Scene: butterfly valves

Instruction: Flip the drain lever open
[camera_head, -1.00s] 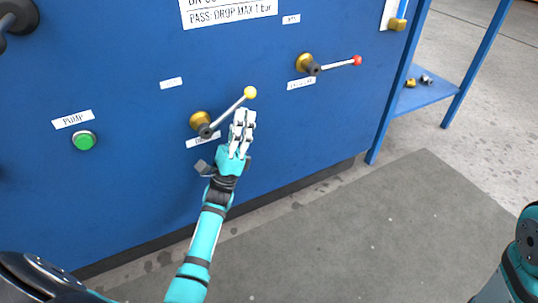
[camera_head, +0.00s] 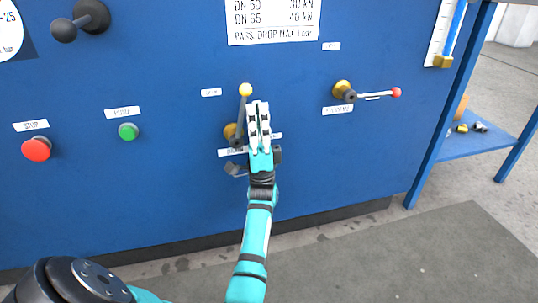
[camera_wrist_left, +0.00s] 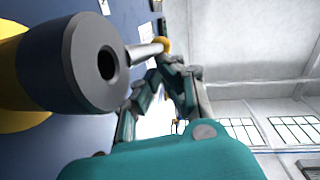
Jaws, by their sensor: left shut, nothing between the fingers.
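The drain lever (camera_head: 242,115) is a grey rod with a yellow ball knob on a brass and dark hub, on the blue panel. It stands nearly upright, knob at the top, leaning slightly right. Its label below is partly hidden by my gripper. My left gripper (camera_head: 259,108) is shut and empty, fingers pointing up, close along the right side of the lever; I cannot tell whether they touch. In the left wrist view, the lever's dark hub (camera_wrist_left: 95,65) is large at left, and the knob shows near the fingertips (camera_wrist_left: 175,65). My right gripper is out of view.
A red-knobbed lever (camera_head: 375,96) lies nearly level to the right. A green button (camera_head: 128,131), a red button (camera_head: 36,149) and a black handle (camera_head: 80,20) are on the left. A blue shelf (camera_head: 478,143) stands at right. The floor in front is clear.

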